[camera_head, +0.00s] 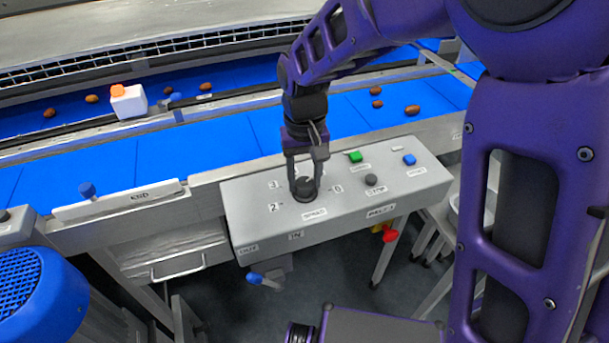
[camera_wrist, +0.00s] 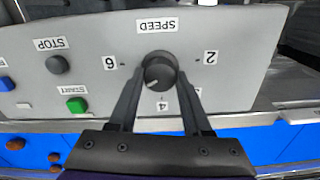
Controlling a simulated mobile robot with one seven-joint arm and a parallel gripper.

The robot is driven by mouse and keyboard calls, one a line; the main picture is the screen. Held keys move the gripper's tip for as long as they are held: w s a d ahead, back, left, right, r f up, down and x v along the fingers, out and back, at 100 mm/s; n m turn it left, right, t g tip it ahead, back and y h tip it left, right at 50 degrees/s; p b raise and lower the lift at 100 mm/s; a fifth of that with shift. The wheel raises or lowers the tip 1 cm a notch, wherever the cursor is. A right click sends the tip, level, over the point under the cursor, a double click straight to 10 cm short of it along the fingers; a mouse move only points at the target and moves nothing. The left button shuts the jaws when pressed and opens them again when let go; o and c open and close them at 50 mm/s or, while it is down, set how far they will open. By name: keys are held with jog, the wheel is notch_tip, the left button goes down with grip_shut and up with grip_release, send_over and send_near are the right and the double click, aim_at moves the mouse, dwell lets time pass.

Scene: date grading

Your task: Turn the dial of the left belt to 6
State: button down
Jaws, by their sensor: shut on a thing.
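The dial (camera_head: 303,194) is a round dark knob on a grey control panel (camera_head: 255,225). My gripper (camera_head: 304,184) comes down on it from above, one finger on each side. In the wrist view, the dial (camera_wrist: 158,72) sits between the fingertips of my gripper (camera_wrist: 160,66), which is shut on it. A pale pointer mark on the knob aims down and left, between the 4 (camera_wrist: 163,106) and the 6 (camera_wrist: 110,62). The 2 is on the other side, and a SPEED label (camera_wrist: 157,25) reads upside down.
The panel also has a green START button (camera_wrist: 76,104), a dark STOP button (camera_wrist: 57,64) and a blue button (camera_head: 409,159). Behind it runs a blue belt (camera_head: 200,146) with several brown dates. A red knob (camera_head: 390,236) and a blue lever hang below.

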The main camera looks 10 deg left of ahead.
aim_at(305, 182)
jog(key=m, duration=0.7)
jog(key=shift+p, duration=0.3)
dwell(0.4)
jog(key=shift+c, duration=1.7)
grip_release()
jog(key=shift+r, duration=0.1)
notch_tip(305, 182, up, 17)
jog(key=p, duration=0.2)
jog(key=shift+r, duration=0.15)
